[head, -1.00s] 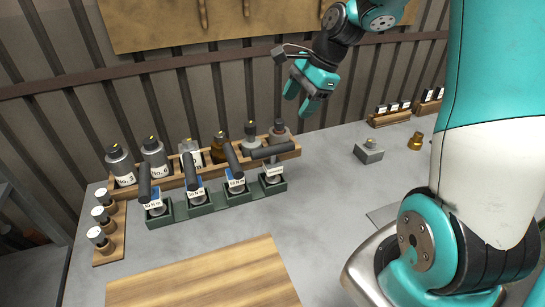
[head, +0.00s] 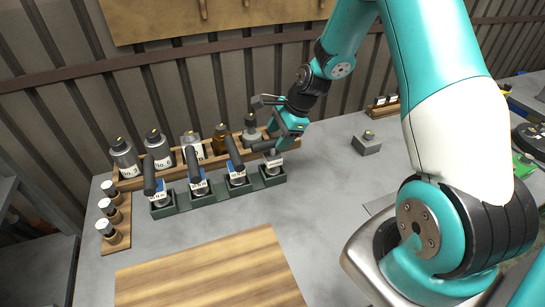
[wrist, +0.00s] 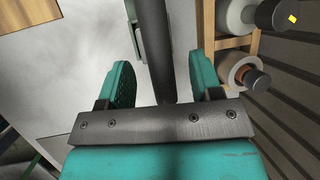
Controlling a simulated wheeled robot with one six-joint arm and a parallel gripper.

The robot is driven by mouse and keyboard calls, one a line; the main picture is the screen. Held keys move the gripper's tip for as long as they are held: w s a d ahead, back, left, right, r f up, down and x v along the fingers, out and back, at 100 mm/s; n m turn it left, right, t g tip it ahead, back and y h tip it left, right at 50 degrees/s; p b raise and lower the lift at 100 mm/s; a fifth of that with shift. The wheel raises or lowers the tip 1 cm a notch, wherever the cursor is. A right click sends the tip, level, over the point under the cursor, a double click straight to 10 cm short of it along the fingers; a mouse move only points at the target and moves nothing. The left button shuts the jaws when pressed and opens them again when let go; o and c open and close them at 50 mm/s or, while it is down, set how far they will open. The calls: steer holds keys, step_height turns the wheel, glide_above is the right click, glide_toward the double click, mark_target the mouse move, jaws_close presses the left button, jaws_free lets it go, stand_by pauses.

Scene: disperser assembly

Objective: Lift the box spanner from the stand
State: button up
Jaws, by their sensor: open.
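The box spanner (head: 272,165) stands in the rightmost slot of a long green stand (head: 222,197) in the head view. My gripper (head: 280,143) is at the right end of that handle, coming down from above and behind. In the wrist view, the dark handle (wrist: 152,45) runs between the two teal fingers of my gripper (wrist: 161,80), with a gap on each side. The fingers are open. The lower part of the spanner is hidden in the stand.
A wooden rack of bottles (head: 124,157) stands right behind the stand. A wooden board (head: 210,275) lies in front. A grey block (head: 366,145) sits to the right on clear table.

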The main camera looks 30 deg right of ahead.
mark_target(275, 139)
steer(key=shift+p+x, duration=0.35)
steer(key=shift+x, duration=1.4)
steer(key=c, duration=1)
steer(key=shift+r, duration=0.1)
jaws_close()
